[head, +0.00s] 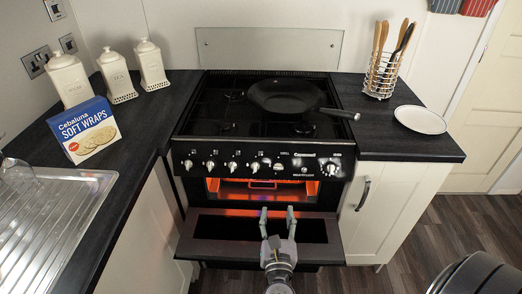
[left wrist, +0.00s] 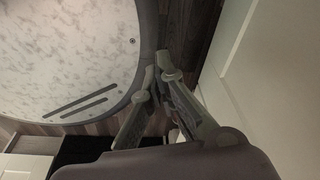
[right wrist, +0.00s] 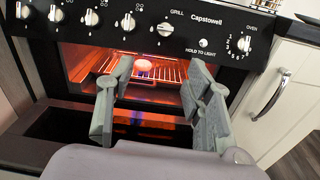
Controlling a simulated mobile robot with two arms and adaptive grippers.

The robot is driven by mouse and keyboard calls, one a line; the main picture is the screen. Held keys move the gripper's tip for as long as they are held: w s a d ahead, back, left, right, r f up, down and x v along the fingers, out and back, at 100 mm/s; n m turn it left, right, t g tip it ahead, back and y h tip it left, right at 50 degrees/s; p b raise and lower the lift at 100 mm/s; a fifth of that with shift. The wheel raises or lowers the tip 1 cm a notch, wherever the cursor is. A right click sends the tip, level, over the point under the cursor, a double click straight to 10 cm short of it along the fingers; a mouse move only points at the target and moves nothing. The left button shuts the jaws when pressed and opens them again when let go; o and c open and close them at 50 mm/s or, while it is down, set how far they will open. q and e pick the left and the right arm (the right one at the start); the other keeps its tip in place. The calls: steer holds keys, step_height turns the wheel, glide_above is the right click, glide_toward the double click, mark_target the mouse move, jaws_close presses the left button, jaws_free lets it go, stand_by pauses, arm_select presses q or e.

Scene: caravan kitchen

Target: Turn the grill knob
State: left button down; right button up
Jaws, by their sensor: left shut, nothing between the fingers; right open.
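The grill knob (head: 278,167) sits on the black control panel of the cooker, right of a row of similar knobs. In the right wrist view the grill knob (right wrist: 165,28) is under the printed word GRILL, above the glowing compartment. My right gripper (head: 277,211) is open and empty, in front of the cooker and below the knob, apart from it. In the right wrist view its fingertips (right wrist: 160,66) frame the compartment opening. My left gripper (left wrist: 162,62) is shut and empty, away from the cooker; the head view does not show it.
The glowing compartment (head: 255,189) is open, with its door (head: 205,231) folded down below. A black pan (head: 284,97) stands on the hob, its handle reaching right. The oven knob (right wrist: 243,44) is right of the grill knob. A cupboard handle (head: 363,194) sticks out at right.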

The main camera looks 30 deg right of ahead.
mark_target(278, 169)
steer(key=shift+n+h, duration=0.3)
steer(key=x, duration=0.5)
steer(key=p+x, duration=0.1)
steer(key=x, duration=1.1)
steer(key=shift+w+d+r+p, duration=0.1)
steer(key=shift+d+r+p, duration=0.25)
steer(key=shift+p, duration=0.05)
arm_select(q)
steer(key=s, duration=0.1)
steer(key=s+r, duration=0.2)
steer(key=shift+s+a+g, duration=0.15)
steer(key=shift+a+g, duration=0.15)
steer(key=shift+g, duration=0.1)
arm_select(e)
jaws_close()
arm_select(q)
steer(key=shift+f, duration=0.15)
arm_select(e)
steer(key=shift+f, duration=0.1)
